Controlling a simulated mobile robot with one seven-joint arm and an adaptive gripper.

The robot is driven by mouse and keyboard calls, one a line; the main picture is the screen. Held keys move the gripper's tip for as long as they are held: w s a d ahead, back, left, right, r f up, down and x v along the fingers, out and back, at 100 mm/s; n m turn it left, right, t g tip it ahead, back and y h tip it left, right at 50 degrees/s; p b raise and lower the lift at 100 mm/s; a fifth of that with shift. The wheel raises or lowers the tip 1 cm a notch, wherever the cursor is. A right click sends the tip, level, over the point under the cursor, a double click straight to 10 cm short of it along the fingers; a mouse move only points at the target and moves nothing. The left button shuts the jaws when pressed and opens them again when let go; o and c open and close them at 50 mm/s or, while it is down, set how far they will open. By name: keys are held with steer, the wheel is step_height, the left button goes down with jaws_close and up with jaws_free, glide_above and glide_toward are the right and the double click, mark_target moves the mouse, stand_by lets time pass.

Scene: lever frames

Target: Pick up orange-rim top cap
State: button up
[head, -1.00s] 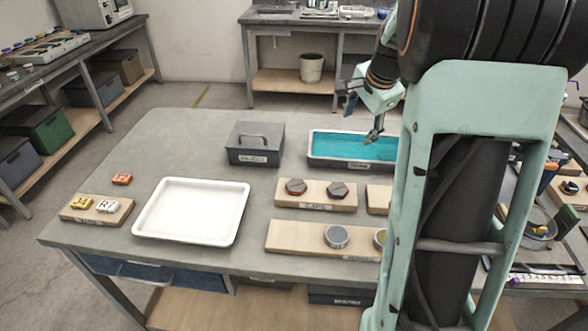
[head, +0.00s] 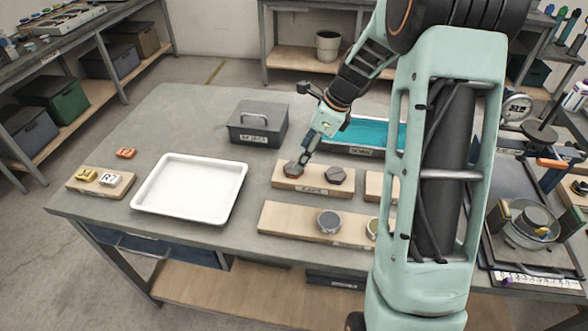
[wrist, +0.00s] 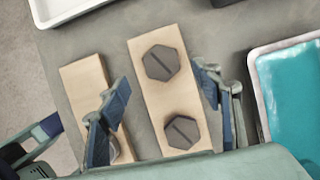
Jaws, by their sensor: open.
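The orange-rim top cap (head: 293,169) is a dark hexagonal cap on the left of a light wooden board (head: 313,190); a brownish orange tint shows at its side. In the wrist view it appears to be the upper cap (wrist: 160,62), with a slotted top; no orange shows there. A second dark cap (head: 336,176) with a purplish side sits to its right on the board and is the lower cap in the wrist view (wrist: 182,131). My gripper (head: 303,160) is open and empty, over the left cap. In the wrist view its fingers (wrist: 164,80) straddle the board; contact cannot be told.
A front wooden board (head: 280,222) holds a round grey cap (head: 329,222). A white tray (head: 190,203) stands left, a lidded grey box (head: 257,124) behind, and a teal-lined tray (head: 366,152) behind right. Bare table lies between the white tray and boards.

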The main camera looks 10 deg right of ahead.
mark_target(290, 173)
steer(key=shift+x, duration=2.75)
steer(key=shift+d, duration=0.25)
steer(key=c, duration=1.4)
steer(key=shift+c, duration=0.4)
steer(key=shift+r, duration=0.15)
